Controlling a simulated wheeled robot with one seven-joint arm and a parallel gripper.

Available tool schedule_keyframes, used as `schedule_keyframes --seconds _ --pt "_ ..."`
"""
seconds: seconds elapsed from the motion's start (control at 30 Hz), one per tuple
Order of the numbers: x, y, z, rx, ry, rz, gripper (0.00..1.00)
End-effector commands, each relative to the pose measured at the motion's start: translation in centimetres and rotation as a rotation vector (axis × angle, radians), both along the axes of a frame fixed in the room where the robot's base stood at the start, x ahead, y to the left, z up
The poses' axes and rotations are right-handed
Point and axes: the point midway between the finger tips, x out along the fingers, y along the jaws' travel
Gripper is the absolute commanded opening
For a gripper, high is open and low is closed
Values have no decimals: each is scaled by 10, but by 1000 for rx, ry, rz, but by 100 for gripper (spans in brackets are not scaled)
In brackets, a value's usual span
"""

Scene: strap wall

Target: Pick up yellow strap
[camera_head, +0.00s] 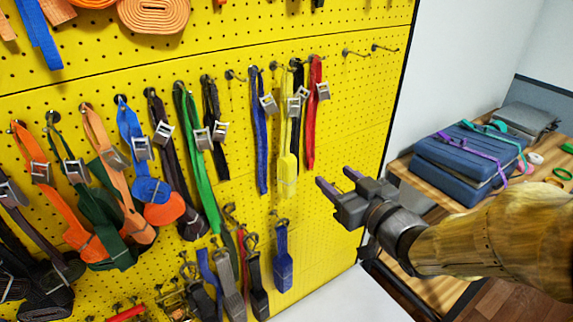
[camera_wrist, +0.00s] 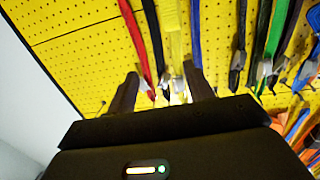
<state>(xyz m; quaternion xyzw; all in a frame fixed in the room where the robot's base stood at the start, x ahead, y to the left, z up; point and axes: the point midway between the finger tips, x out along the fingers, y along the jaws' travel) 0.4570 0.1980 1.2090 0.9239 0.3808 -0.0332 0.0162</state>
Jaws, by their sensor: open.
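The yellow strap (camera_head: 287,172) hangs from a hook on the yellow pegboard in the head view, with a metal buckle near its top and a thicker bundled lower end. It hangs between a blue strap (camera_head: 260,140) on its left and black and red (camera_head: 313,120) straps on its right. My gripper (camera_head: 338,184) is open and empty, to the right of the yellow strap's lower end and apart from it. In the wrist view, my gripper's fingers (camera_wrist: 160,90) are spread, and the yellow strap (camera_wrist: 174,40) shows between them, beyond the fingertips.
Several orange, green, blue and black straps hang to the left on the pegboard (camera_head: 348,140). A short blue strap (camera_head: 283,262) hangs lower down. At the right, a wooden table (camera_head: 400,168) holds dark blue folded bundles (camera_head: 465,160). Two bare hooks (camera_head: 384,48) are at upper right.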

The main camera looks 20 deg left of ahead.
Motion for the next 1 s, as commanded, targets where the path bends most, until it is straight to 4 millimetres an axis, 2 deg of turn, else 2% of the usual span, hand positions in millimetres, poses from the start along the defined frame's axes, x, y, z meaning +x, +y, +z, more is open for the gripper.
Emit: schedule_keyframes --seconds 0.1,0.2,0.53,1.0 --pt "-10 13 2 46 -39 70 52" --pt "-12 16 5 58 -48 86 52" --pt "-11 16 7 56 -45 85 52" --pt "-2 27 10 62 -38 92 52"
